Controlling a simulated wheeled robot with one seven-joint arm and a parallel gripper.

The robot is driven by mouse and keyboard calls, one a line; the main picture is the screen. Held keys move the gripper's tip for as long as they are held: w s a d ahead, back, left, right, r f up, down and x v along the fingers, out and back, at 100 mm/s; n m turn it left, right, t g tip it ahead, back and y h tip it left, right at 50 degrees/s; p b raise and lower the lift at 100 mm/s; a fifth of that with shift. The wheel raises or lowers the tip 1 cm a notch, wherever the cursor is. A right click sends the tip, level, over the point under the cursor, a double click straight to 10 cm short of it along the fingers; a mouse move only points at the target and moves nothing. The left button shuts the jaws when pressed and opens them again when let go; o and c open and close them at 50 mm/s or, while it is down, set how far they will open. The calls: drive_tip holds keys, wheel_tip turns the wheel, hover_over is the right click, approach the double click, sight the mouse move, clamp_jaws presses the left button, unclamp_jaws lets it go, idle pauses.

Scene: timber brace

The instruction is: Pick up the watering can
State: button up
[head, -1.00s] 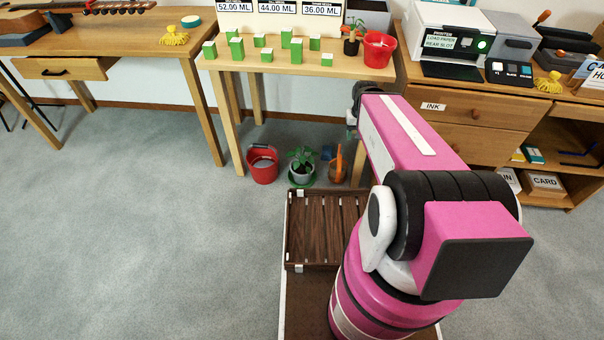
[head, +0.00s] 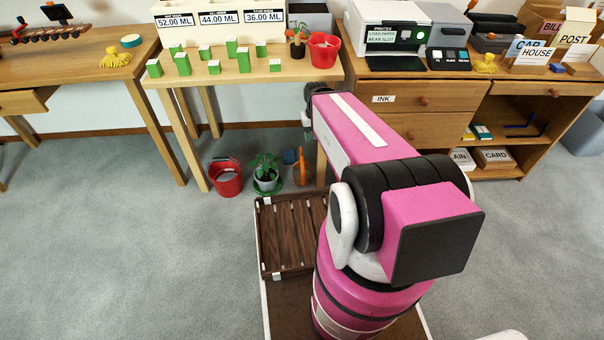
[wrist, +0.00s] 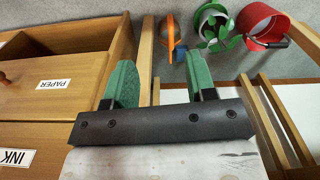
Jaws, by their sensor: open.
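An orange item (head: 302,170) with an upright, narrow shape stands on the floor under the middle table; it looks like the watering can, but it is small and partly unclear. In the wrist view the orange item (wrist: 170,38) shows at the top as a curved, loop-like shape, beyond my fingers. My gripper (wrist: 160,78) is open, its two green fingers apart with nothing between them. It is well short of the orange item. In the head view my arm hides most of the gripper, near the middle table's right front corner.
A potted plant (head: 266,174) and a red bucket (head: 226,180) stand left of the orange item, with a small blue thing (head: 289,156) close by. The middle table (head: 240,78) and its legs are above. A drawer desk (head: 430,128) stands right. Carpet is clear at left.

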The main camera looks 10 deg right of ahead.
drive_tip(key=shift+o, duration=0.5)
drive_tip(key=m, duration=0.1)
hover_over(302, 159)
wheel_tip(302, 159, down, 31)
drive_tip(key=shift+d+f, duration=0.1)
drive_tip(key=shift+f, duration=0.1)
drive_tip(key=f, duration=1.1)
drive_tip(key=shift+w, duration=0.2)
clamp_jaws()
